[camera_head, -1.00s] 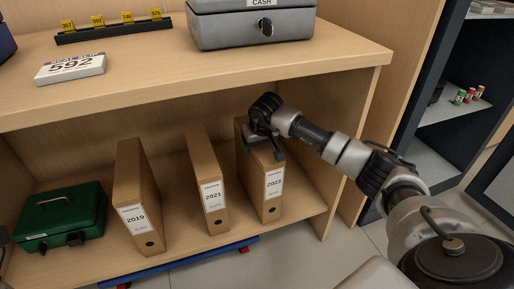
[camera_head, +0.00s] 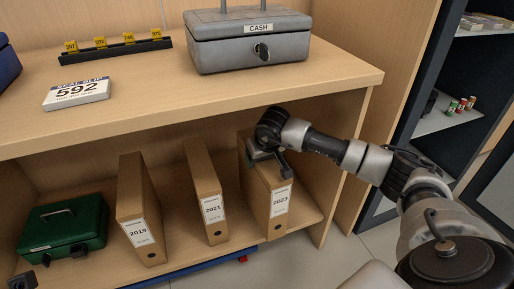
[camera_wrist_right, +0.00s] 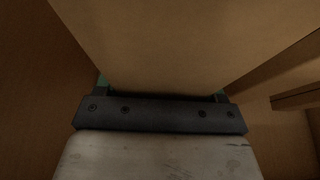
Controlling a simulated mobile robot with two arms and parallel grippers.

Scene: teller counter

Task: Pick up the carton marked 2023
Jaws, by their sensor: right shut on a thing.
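The carton marked 2023 (camera_head: 280,203) is a tan upright box file with a white label, at the right end of the lower shelf. My right gripper (camera_head: 264,158) is at its upper part and shut on it. In the right wrist view the carton (camera_wrist_right: 190,45) fills the space between the fingers (camera_wrist_right: 160,92), whose green pads show at both sides. Whether its base touches the shelf is unclear. A small dark part at the lower left edge may be my left gripper (camera_head: 22,281); its jaws cannot be made out.
Cartons marked 2021 (camera_head: 212,209) and 2019 (camera_head: 138,232) stand to the left, with a green cash box (camera_head: 62,228) beyond. The upper counter (camera_head: 210,100) is close above my right gripper and bears a grey cash box (camera_head: 250,50). A cabinet side panel (camera_head: 355,165) stands at right.

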